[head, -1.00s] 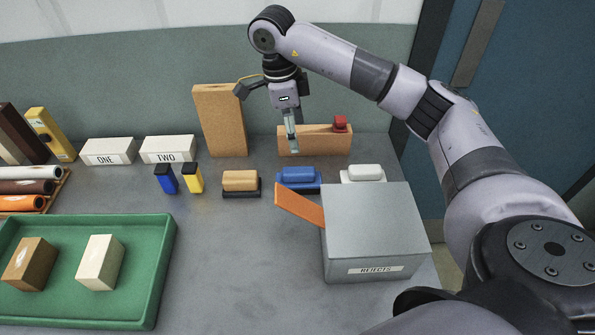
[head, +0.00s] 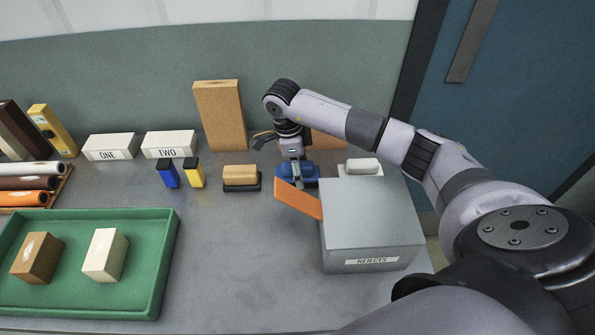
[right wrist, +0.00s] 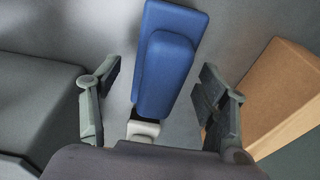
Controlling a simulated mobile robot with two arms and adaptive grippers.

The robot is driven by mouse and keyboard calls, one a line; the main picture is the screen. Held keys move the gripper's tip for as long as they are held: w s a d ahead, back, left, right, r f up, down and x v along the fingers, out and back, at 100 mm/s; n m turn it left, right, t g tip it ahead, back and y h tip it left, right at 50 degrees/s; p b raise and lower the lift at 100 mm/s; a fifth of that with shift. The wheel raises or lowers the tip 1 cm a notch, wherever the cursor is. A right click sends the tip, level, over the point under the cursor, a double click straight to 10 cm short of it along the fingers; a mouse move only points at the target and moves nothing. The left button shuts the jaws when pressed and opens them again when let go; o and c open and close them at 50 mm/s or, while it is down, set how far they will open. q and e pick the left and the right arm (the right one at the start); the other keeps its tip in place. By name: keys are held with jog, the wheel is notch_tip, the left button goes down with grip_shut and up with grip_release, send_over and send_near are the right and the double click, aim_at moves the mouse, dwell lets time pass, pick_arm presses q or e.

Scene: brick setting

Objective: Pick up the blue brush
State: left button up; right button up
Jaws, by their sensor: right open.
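The blue brush (head: 312,174) stands on the grey table behind the orange-flapped box, with a raised blue block on a wider blue base. My right gripper (head: 297,178) is directly above and in front of it, hiding part of it in the head view. In the right wrist view the blue brush (right wrist: 166,76) lies between the two open fingers of my right gripper (right wrist: 160,106), with a gap on each side. Neither finger visibly touches it. My left gripper is not in view.
The grey rejects box (head: 370,235) with its orange flap (head: 298,198) stands close in front. A white brush (head: 362,167) is to the right, a tan brush (head: 240,177) to the left. A tan block (head: 329,141) lies behind. The table's middle front is clear.

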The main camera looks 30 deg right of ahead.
notch_tip(320, 180, down, 2)
jog(key=shift+d, duration=0.15)
jog(key=shift+s+f, duration=0.1)
jog(key=shift+f, duration=0.1)
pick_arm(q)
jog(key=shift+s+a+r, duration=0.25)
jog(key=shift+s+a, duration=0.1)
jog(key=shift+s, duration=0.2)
pick_arm(e)
jog(key=shift+c, duration=0.5)
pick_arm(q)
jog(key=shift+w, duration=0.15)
pick_arm(e)
jog(key=c, duration=1.3)
jog(key=shift+r, duration=0.15)
